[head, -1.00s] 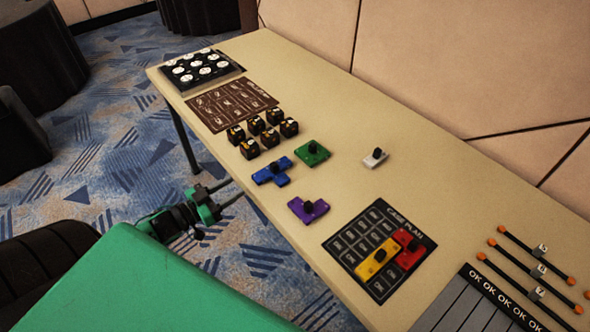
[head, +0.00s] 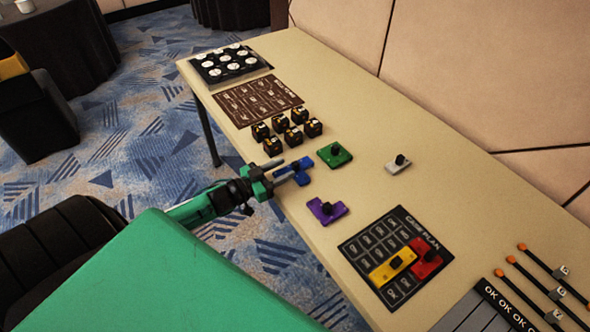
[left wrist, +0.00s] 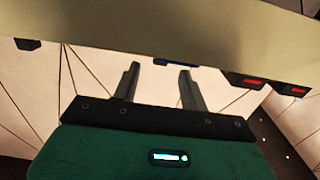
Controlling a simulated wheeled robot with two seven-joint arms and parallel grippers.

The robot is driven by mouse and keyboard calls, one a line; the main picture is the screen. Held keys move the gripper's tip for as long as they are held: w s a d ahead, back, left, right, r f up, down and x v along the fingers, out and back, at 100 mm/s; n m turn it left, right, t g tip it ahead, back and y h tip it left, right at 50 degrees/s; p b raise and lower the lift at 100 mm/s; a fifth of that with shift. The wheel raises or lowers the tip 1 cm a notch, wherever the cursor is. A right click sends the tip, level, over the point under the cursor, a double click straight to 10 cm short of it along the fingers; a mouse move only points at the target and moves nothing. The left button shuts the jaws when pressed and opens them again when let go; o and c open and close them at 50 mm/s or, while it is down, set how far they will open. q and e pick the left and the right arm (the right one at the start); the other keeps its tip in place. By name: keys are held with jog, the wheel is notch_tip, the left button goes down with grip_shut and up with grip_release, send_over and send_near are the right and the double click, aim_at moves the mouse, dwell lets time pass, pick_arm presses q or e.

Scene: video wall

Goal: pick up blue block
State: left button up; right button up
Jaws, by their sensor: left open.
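The blue block (head: 299,176) lies on the table near its front edge, partly hidden behind my left gripper. My left gripper (head: 291,169) is open and empty at the front edge, its two fingers pointing toward the block. In the left wrist view the open fingers (left wrist: 160,78) show with nothing between them, and a sliver of the blue block (left wrist: 176,62) shows just beyond the fingertips. My right gripper is in neither view.
A green block (head: 334,155), a purple block (head: 326,211) and a white block (head: 398,165) lie around it. Several black cubes (head: 286,134) stand behind. A dark mat (head: 365,243) holds a yellow block (head: 392,266) and a red block (head: 426,258).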

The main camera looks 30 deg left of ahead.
aim_at(293, 164)
pick_arm(q)
jog(key=shift+x, duration=1.25)
jog(key=shift+w+d, duration=0.3)
jog(key=shift+w, duration=0.25)
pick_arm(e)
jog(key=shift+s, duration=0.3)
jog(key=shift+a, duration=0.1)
pick_arm(q)
grip_shut()
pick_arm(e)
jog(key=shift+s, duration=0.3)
